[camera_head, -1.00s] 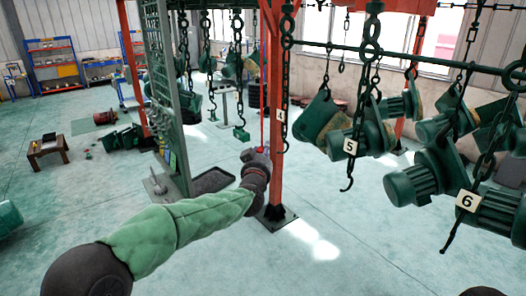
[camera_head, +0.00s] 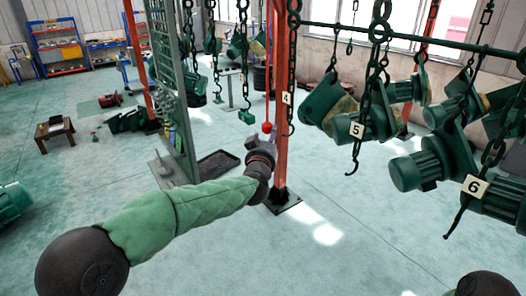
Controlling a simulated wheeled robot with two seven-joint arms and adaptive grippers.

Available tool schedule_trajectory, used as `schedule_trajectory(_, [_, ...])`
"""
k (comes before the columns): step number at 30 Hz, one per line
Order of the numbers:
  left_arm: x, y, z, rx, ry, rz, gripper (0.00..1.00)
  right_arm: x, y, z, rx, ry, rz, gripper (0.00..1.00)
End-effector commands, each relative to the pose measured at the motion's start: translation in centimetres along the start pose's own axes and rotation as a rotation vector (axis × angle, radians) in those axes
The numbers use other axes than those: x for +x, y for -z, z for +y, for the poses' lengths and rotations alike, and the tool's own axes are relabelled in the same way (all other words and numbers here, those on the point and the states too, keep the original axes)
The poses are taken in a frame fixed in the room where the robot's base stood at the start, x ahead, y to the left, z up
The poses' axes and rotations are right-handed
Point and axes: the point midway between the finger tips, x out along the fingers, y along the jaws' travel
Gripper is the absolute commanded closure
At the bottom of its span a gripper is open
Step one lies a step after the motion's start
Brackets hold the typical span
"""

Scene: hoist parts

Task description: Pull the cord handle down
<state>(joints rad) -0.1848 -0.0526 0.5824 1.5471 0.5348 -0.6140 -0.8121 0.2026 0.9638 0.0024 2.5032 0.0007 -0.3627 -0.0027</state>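A thin red cord hangs beside the orange post, with a small red cord handle (camera_head: 267,127) at its lower end. My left arm, in a green sleeve, reaches from the lower left toward it. My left gripper (camera_head: 264,138) is at the handle in the picture, seen from behind and largely hidden by my dark wrist. I cannot tell whether its fingers are around the handle or only beside it. Only a dark rounded piece of my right arm shows at the bottom right; its gripper is out of view.
The orange post (camera_head: 281,150) stands just right of my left wrist. Chains with hooks and green motors (camera_head: 425,165), tagged 5 and 6, hang at the right. A green panel frame (camera_head: 172,90) and a dark floor tray (camera_head: 217,165) are left of the post. The front floor is clear.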

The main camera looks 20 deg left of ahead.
Motion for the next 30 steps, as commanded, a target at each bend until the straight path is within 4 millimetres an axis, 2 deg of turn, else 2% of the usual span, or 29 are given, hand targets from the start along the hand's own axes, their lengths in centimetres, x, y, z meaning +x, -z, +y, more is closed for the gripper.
schedule_trajectory(9, [-5.8, 0.2, -0.2, -0.002, 0.004, 0.005, 0.44, 0.0, 0.0, 0.0, 0.000, 0.000, 0.000, 0.37])
schedule_trajectory(15, [-8.5, 0.2, -0.2, -0.003, 0.004, 0.005, 0.44, 0.0, 0.0, 0.0, 0.000, 0.000, 0.000, 0.37])
schedule_trajectory(21, [-9.8, 0.1, -0.1, -0.002, 0.004, 0.004, 0.44, 0.0, 0.0, 0.0, 0.000, 0.000, 0.000, 0.37])
schedule_trajectory(30, [-9.9, 0.1, -0.2, -0.002, 0.005, 0.003, 0.44, 0.0, 0.0, 0.0, 0.000, 0.000, 0.000, 0.37])
